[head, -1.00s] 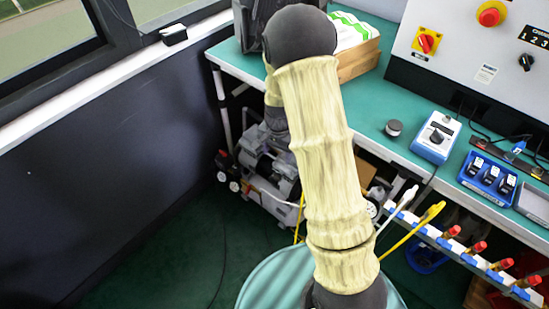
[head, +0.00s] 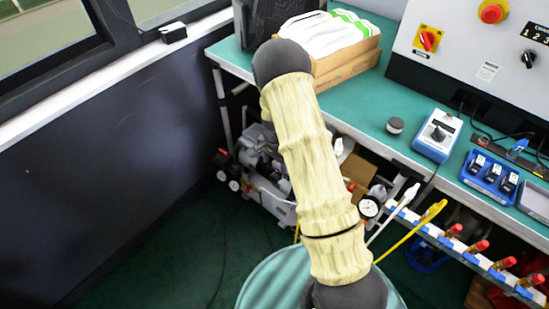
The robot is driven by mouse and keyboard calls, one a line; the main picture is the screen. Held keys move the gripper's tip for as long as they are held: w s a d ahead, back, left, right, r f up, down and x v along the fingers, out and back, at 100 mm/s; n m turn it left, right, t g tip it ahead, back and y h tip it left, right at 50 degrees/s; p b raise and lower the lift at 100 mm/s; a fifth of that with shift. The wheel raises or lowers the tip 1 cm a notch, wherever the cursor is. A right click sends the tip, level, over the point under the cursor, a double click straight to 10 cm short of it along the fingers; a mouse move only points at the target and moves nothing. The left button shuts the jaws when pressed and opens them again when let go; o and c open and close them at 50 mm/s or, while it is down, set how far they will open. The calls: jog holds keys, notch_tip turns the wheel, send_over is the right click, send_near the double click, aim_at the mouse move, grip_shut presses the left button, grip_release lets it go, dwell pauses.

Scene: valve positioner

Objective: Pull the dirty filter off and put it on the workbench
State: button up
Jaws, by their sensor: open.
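The workbench (head: 362,108) has a green top and runs from the upper middle to the right side. I cannot make out a dirty filter in this view. A small round puck with a dark top (head: 395,125) stands on the bench; I cannot tell what it is. My arm, in a cream ribbed sleeve, rises through the middle and bends at a dark joint in front of the bench's left part. My gripper is not in view.
A cardboard box with white and green bags (head: 330,38) stands at the back. A blue meter (head: 437,135), a blue tray (head: 489,172) and a control panel (head: 470,55) are at right. A compressor (head: 262,165) is under the bench. Bench around the puck is clear.

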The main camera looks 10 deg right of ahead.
aim_at(274, 175)
notch_tip(274, 175, down, 9)
jog(key=shift+r+b, duration=0.1)
jog(key=shift+b, duration=0.75)
grip_shut()
jog(key=shift+s+a+p, duration=0.4)
jog(key=shift+s+a, duration=0.2)
jog(key=shift+a, duration=0.3)
dwell(1.0)
jog(key=shift+s+a+p, duration=0.3)
jog(key=shift+s+a, duration=0.3)
jog(key=shift+a, duration=0.2)
jog(key=shift+s+a+p, duration=0.3)
jog(key=shift+s+a, duration=0.25)
jog(key=shift+a, duration=0.2)
